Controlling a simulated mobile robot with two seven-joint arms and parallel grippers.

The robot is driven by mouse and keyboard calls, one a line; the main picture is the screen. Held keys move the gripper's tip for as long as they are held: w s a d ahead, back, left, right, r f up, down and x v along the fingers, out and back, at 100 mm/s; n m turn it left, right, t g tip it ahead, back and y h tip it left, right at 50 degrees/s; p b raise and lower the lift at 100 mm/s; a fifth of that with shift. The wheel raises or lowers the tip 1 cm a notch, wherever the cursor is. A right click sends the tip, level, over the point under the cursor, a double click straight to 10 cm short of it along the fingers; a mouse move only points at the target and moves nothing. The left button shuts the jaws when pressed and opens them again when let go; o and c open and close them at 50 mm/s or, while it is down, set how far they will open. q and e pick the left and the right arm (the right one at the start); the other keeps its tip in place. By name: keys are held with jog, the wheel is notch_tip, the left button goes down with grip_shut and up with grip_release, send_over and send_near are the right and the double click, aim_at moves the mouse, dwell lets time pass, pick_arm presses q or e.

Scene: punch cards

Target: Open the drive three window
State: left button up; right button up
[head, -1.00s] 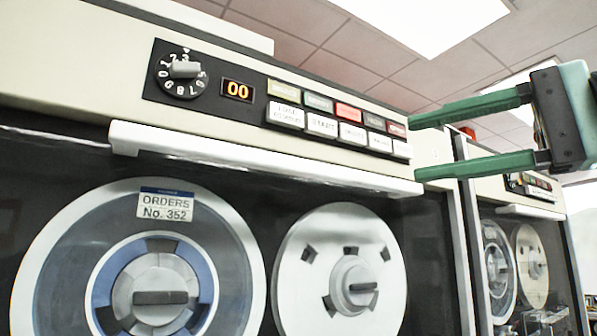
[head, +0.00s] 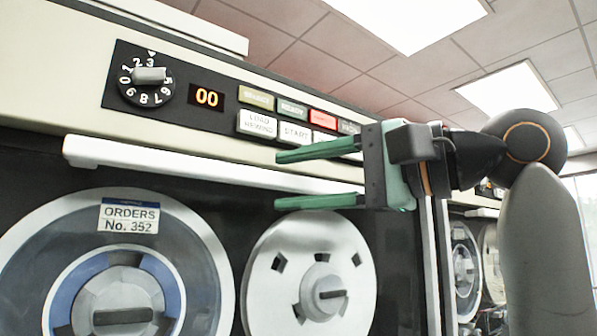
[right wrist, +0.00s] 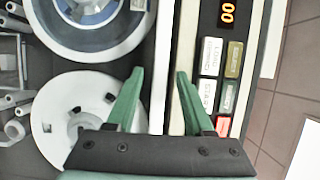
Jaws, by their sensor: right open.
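The drive's window is dark glass with a white horizontal bar (head: 200,163) along its top edge, under the control panel. The bar also shows in the right wrist view (right wrist: 160,75), running between my green fingers. Behind the glass are a reel labelled "ORDERS No. 352" (head: 128,217) and a plain white reel (head: 300,250). The selector dial (head: 148,76) has its pointer near 3. My right gripper (head: 277,180) is open in front of the bar's right part, one finger above it and one below. I cannot tell if they touch it. My left gripper is not in view.
The control panel (head: 207,97) has a "00" display and rows of buttons just above the bar; my right gripper hides some. Another drive (head: 465,250) stands behind to the right, partly hidden by my arm.

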jog(key=shift+c, duration=0.3)
grip_shut()
dwell(1.1)
